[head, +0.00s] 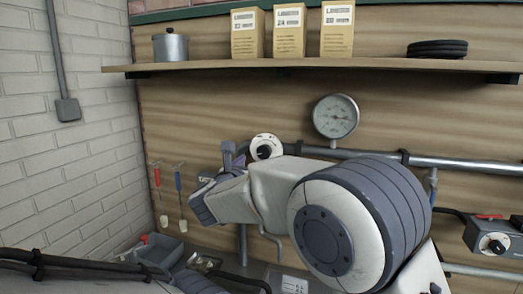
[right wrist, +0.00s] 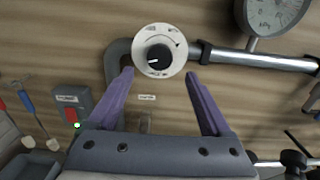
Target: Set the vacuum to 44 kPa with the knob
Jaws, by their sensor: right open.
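The black knob (head: 264,152) sits on a round white dial plate on the pipe at the back wall. In the right wrist view the knob (right wrist: 159,57) is straight ahead, its white pointer mark aimed left. My right gripper (right wrist: 160,76) is open, with its purple fingers spread either side below the dial, and nothing is between them. In the head view the right gripper (head: 235,158) is just left of the knob, partly hidden by its own wrist. The round gauge (head: 335,116) is right of the knob; its reading is too small to tell. My left gripper is out of view.
A steel pipe (head: 450,162) runs right from the knob. A shelf (head: 380,64) above holds boxes, a metal pot and black discs. Hanging tools (head: 178,180) are left of the gripper.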

